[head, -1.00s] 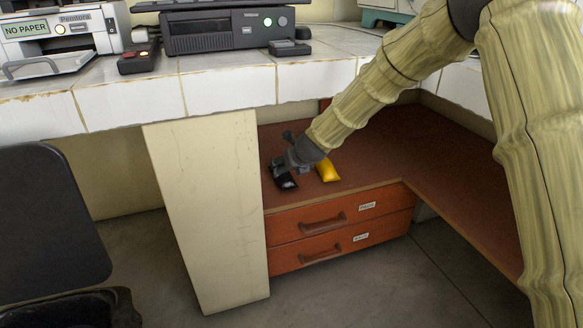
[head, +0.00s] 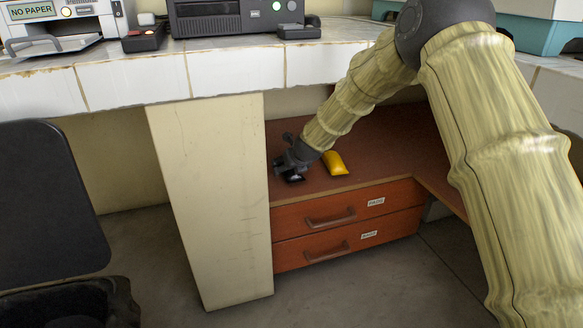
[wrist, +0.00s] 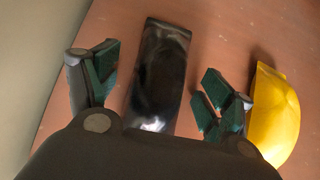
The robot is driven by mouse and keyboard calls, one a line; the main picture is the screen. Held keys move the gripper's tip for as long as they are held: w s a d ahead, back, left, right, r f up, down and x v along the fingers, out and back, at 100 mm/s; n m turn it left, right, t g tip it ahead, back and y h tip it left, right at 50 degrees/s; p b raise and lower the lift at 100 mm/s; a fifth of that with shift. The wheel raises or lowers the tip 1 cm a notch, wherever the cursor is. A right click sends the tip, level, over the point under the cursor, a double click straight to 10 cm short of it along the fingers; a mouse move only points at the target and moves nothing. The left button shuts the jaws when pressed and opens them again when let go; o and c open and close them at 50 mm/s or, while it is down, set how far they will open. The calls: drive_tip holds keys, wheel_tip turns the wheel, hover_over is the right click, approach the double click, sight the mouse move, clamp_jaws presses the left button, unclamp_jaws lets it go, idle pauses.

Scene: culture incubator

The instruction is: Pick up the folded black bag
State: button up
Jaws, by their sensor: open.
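The folded black bag (wrist: 160,75) lies on the reddish-brown shelf, glossy and narrow. In the wrist view it sits between the two green-padded fingers of my gripper (wrist: 158,85), with a gap on each side. My gripper is open and holds nothing. In the head view my gripper (head: 288,170) is low over the shelf and covers most of the bag, of which only a dark bit (head: 295,180) shows. How high the fingers are above the shelf is hard to tell.
A yellow bag (head: 335,163) lies just right of my gripper; it also shows close to the right finger in the wrist view (wrist: 272,115). A cream panel (head: 210,200) stands to the left. The tiled counter (head: 230,72) overhangs the shelf (head: 390,150).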

drive_tip(key=c, duration=1.1)
drive_tip(key=shift+d, duration=0.1)
